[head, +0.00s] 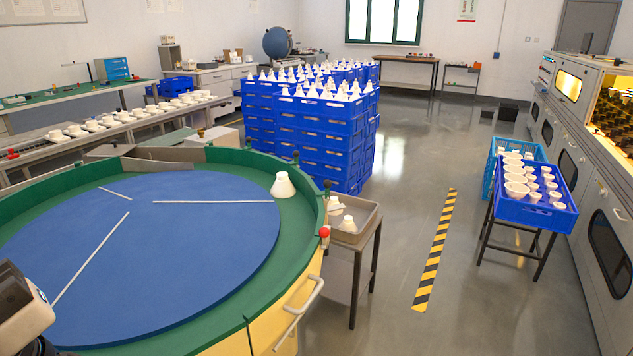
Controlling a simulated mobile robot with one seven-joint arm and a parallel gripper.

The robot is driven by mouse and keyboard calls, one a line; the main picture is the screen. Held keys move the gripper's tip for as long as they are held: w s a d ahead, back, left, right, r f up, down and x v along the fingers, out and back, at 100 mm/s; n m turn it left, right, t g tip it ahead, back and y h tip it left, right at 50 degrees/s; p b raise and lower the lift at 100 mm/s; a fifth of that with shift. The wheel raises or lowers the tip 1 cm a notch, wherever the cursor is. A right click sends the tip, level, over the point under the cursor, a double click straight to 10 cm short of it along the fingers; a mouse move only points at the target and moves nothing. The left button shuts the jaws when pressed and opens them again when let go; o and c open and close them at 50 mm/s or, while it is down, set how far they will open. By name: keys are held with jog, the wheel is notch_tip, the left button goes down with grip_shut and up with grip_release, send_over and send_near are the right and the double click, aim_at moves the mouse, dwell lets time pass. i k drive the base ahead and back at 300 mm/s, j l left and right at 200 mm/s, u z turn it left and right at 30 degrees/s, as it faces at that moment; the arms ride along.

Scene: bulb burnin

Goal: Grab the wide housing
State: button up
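A white, cone-shaped housing with a broad base (284,186) stands upright on the green rim of the round blue turntable (150,250), at its right side. It looks wider than the small white housings (347,224) in the grey tray just beyond the rim. I cannot tell for certain that it is the wide housing of the task. Part of my arm shows at the lower left edge. My gripper's fingers are not in view.
The grey tray (368,216) rests on a small metal stand. Stacked blue crates (310,140) with white housings stand behind. A blue crate (528,215) of white cups stands at right. The grey floor with a striped strip (437,250) is clear.

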aim_at(282, 188)
jog(key=i+l+z, duration=0.4)
jog(key=i+z, duration=0.4)
jog(key=i+l+u, duration=0.15)
jog(key=i, duration=0.35)
jog(key=i+l+u, duration=0.15)
jog(key=i+l, duration=0.15)
jog(key=i, duration=0.25)
jog(key=i+l+u, duration=0.15)
jog(key=u, duration=0.35)
jog(key=i+l+u, duration=0.3)
jog(key=u, duration=0.15)
jog(key=i+l+u, duration=0.2)
jog(key=l+u, duration=0.15)
jog(key=u, duration=0.15)
jog(key=i+l+u, duration=0.1)
jog(key=l+u, duration=0.25)
jog(key=u, duration=0.15)
jog(key=i+l+u, duration=0.25)
jog(key=i, duration=0.3)
jog(key=l, duration=0.15)
